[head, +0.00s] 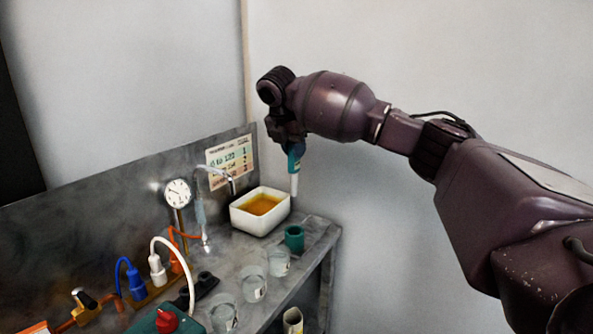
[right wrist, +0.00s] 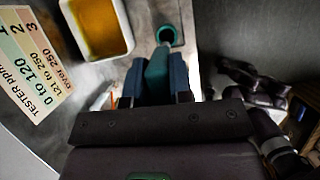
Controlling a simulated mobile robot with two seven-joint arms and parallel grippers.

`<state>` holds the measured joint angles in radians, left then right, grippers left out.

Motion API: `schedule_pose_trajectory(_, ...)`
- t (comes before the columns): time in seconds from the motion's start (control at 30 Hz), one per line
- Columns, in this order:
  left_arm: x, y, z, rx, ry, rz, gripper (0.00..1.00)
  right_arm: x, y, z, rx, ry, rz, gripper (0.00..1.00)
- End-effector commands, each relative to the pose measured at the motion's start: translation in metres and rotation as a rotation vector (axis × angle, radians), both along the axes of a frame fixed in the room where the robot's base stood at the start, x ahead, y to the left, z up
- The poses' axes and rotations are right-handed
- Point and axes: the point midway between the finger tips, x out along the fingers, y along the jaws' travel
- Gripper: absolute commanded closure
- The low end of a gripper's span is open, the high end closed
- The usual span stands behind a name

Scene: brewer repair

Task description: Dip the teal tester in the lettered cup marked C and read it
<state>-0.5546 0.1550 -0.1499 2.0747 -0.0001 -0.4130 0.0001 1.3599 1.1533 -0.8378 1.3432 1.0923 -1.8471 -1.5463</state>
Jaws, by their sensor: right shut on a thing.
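My right gripper (head: 288,138) is shut on the teal tester (head: 296,157) and holds it nearly upright above the right end of the bench, its pale tip pointing down. In the right wrist view the teal tester (right wrist: 157,75) sits between the two fingers. Three clear cups stand in a row along the front of the bench: a far one (head: 279,263), a middle one (head: 253,284) and a near one (head: 224,314). They carry small pale labels whose letters I cannot read. The tester is above and apart from the cups.
A green holder (head: 294,239) stands at the bench's right end, beside a white basin (head: 245,222) of amber liquid. Behind are a tester ppm chart (head: 231,160), a gauge (head: 178,193) and tubing. Blue and white plugs (head: 157,270) with cables stand at left.

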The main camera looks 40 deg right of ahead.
Motion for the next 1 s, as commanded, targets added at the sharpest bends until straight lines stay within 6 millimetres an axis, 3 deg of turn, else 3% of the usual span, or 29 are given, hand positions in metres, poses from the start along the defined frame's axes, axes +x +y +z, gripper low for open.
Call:
schedule_pose_trajectory(0.03,0.0,0.0,0.002,-0.002,-0.002,0.002,0.57,0.0,0.001,0.013,0.0,-0.004,0.001,1.0)
schedule_pose_trajectory(0.2,-0.001,-0.002,0.005,-0.01,-0.007,0.011,0.57,0.0,0.001,0.036,0.001,-0.002,0.001,1.0)
schedule_pose_trajectory(0.5,-0.003,-0.001,0.013,-0.011,-0.016,0.014,0.57,-0.001,0.0,0.06,0.001,-0.004,0.001,1.0)
schedule_pose_trajectory(1.0,-0.002,0.002,0.029,-0.004,-0.029,0.014,0.57,-0.001,0.001,0.083,0.001,-0.002,0.0,1.0)
